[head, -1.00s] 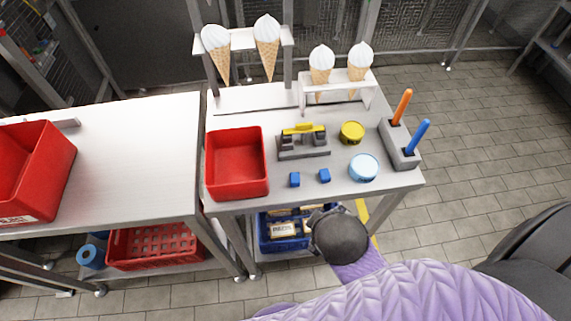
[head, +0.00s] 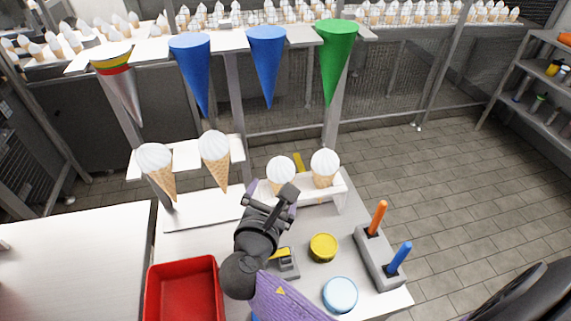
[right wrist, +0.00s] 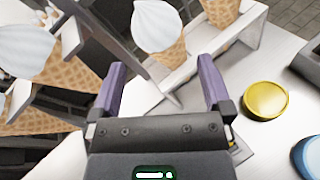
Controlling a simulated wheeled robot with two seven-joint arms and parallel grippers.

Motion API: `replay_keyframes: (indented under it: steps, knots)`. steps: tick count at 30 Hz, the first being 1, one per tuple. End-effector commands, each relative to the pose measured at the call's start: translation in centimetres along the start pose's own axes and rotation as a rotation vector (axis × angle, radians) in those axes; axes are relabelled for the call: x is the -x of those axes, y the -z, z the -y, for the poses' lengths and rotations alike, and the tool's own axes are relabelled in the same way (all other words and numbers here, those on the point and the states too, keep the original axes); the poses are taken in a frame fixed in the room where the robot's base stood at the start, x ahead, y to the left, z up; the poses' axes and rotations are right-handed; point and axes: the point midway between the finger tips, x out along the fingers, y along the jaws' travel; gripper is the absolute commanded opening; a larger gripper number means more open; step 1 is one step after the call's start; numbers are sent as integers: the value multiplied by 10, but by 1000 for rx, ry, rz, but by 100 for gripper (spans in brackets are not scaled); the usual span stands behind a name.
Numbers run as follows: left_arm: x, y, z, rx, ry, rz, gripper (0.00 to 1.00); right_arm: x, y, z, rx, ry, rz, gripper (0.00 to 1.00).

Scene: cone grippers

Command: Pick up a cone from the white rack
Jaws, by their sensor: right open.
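The white rack (head: 341,198) stands at the back of the worktable. It holds two waffle cones with white tops, a left one (head: 281,170) and a right one (head: 324,166). Both also show in the right wrist view, the left cone (right wrist: 157,27) and the right cone (right wrist: 221,10). My right gripper (head: 271,188) is open and empty, just in front of the rack's left end. It partly hides the left cone's lower part in the head view. In the right wrist view its two purple fingers (right wrist: 161,78) are apart, with the left cone ahead beyond them. My left gripper is not in view.
Two more cones (head: 214,160) hang in a shelf at left, below blue, green and striped holders (head: 267,62). A red bin (head: 182,290), yellow tub (head: 323,247), light blue tub (head: 340,294) and grey block with upright handles (head: 381,262) crowd the worktable.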

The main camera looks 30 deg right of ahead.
Motion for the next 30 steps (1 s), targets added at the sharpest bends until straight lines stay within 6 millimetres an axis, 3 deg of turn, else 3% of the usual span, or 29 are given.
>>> replay_keyframes:
  steps: [12,20,27,30]
  knots:
    - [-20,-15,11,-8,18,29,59,-77,2,0,-1,2,0,100]
    - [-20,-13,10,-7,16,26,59,-83,1,-1,-3,2,-3,100]
    - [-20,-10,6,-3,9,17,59,-83,0,-1,-4,1,-3,57]
    - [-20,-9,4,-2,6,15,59,-83,1,-1,-4,1,-3,57]
